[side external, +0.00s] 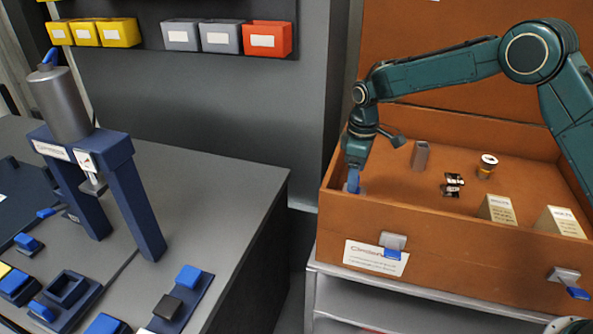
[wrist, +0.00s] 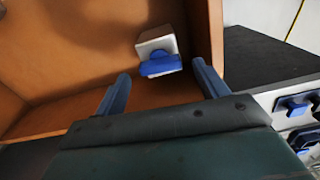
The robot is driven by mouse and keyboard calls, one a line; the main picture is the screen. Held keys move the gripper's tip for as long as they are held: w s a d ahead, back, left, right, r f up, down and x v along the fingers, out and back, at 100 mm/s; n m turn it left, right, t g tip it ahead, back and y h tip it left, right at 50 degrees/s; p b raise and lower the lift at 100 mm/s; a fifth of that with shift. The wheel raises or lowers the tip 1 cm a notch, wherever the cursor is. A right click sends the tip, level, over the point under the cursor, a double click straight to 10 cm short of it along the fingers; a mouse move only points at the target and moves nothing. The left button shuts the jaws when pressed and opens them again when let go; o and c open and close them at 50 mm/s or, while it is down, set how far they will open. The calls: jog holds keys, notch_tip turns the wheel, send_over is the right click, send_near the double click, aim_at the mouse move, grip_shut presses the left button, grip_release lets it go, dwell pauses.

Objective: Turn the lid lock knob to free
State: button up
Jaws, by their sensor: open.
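The lid lock knob (wrist: 160,66) is a blue bar on a light grey block (wrist: 157,43), inside the brown crate near its wall in the wrist view. My gripper (wrist: 163,82) is open, its two blue fingers apart on the left and right, with the knob just beyond the tips and between them. I see no contact. In the side view my gripper (side external: 353,184) points down into the crate's left corner; the grey base (side external: 361,190) shows beside the blue fingertips, and the knob there is hard to tell from the fingers.
The crate (side external: 335,208) has its lid (side external: 450,45) raised behind. Inside stand a grey block (side external: 420,155), a spool (side external: 487,166), black pieces (side external: 453,184) and two labelled boxes (side external: 497,208). Latches (side external: 392,243) sit on its front. A blue press (side external: 130,190) stands on the left bench.

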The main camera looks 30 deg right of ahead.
notch_tip(320, 180, up, 12)
jog(key=shift+f, duration=0.15)
dwell(0.3)
jog(key=s+d+r+m+t, duration=0.1)
jog(key=s+d+r+m, duration=0.1)
jog(key=s+r, duration=0.55)
jog(key=s+d+r+m+t, duration=0.2)
jog(key=s+r, duration=0.3)
jog(key=s, duration=0.6)
jog(key=s+d+f+m+t, duration=0.1)
jog(key=s+f+m, duration=0.1)
jog(key=s, duration=0.7)
jog(key=s+d+f+m+t, duration=0.1)
jog(key=s+m, duration=0.1)
jog(key=s, duration=0.8)
jog(key=shift+d+f+t, duration=0.2)
jog(key=shift+f+t, duration=0.1)
jog(key=shift+f, duration=0.1)
